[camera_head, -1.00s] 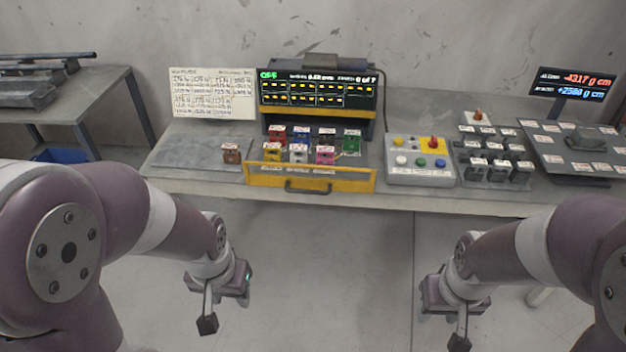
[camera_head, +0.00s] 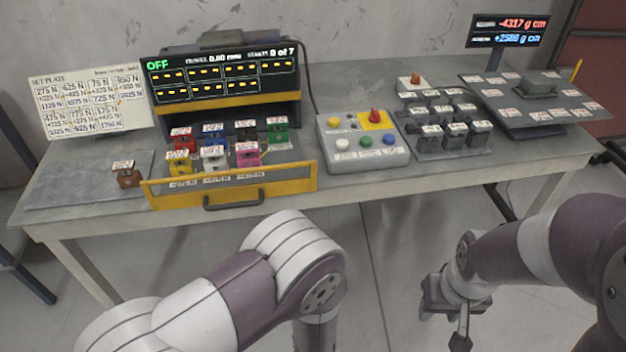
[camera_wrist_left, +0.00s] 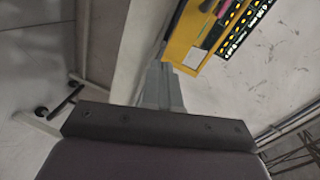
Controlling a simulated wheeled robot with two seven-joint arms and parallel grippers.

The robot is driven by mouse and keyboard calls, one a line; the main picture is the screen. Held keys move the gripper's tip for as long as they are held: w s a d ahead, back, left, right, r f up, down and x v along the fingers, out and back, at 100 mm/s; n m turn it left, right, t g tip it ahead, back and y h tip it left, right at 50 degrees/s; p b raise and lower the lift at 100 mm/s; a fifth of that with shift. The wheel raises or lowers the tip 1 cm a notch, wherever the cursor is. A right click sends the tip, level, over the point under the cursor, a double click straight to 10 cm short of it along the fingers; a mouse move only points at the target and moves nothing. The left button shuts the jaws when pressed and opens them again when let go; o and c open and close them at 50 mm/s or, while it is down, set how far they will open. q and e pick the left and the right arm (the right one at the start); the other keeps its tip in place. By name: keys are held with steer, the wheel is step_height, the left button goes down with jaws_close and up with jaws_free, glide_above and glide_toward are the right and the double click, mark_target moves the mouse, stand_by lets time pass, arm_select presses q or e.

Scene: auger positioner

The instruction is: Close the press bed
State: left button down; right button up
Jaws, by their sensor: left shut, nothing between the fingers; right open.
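The press bed (camera_head: 232,190) is a yellow-framed drawer pulled out toward me from under the press display (camera_head: 222,75), which reads OFF. A dark bar handle (camera_head: 233,201) is on its front. Several coloured labelled blocks stand in the bed, among them red, blue, yellow and pink (camera_head: 247,154). In the left wrist view my left gripper (camera_wrist_left: 160,85) is shut and empty, with the yellow bed front (camera_wrist_left: 190,42) just beyond its tips; whether they touch I cannot tell. In the head view the left gripper is hidden. My right gripper (camera_head: 442,318) is open and empty, below the table's front edge.
A brown block (camera_head: 128,175) stands on a grey plate (camera_head: 75,182) left of the bed. A button box (camera_head: 362,142), a rack of dark weights (camera_head: 445,125) and a tilted board (camera_head: 535,103) stand to the right. The floor before the table is clear.

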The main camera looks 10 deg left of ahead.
arm_select(q)
step_height(320, 180, up, 4)
steer(key=m+t+y, duration=0.1)
steer(key=m+t, duration=0.1)
steer(key=b, duration=0.1)
glide_toward(286, 182)
steer(key=x, duration=0.6)
steer(key=shift+w+a+r, duration=0.1)
steer(key=shift+w+r, duration=0.05)
steer(key=shift+w, duration=0.3)
arm_select(e)
steer(key=shift+s+f, duration=0.3)
steer(key=shift+f, duration=0.05)
arm_select(q)
steer(key=shift+w, duration=0.1)
